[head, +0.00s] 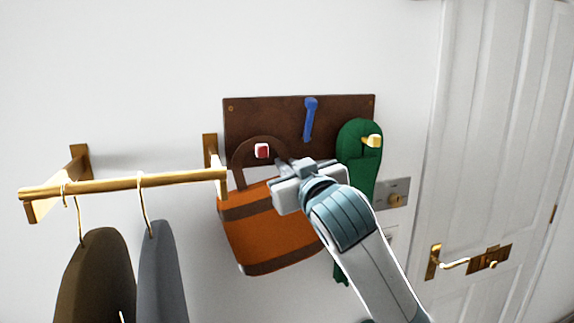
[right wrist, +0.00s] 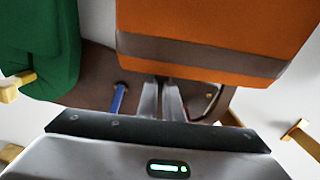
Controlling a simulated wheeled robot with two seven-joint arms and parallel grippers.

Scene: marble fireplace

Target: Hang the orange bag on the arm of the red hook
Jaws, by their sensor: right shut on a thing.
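The orange bag (head: 265,222) has brown bands and a brown arched handle (head: 245,148), and hangs tilted in front of the wall. The red hook (head: 262,151) shows its square tip inside the handle's arch, just below the top of the loop. I cannot tell whether the handle rests on the hook's arm. My right gripper (head: 281,166) is shut on the handle's right side. In the right wrist view, its two fingers (right wrist: 168,92) are close together beside the orange bag (right wrist: 215,25); the handle's grip point is hard to make out. My left gripper is out of view.
The brown board (head: 345,105) also carries a blue hook (head: 309,118) and a yellow hook (head: 374,141) with a green mitt-like item (head: 357,165). A brass rail (head: 110,185) with dark hanging garments (head: 95,275) juts out at left. A white door (head: 490,120) stands right.

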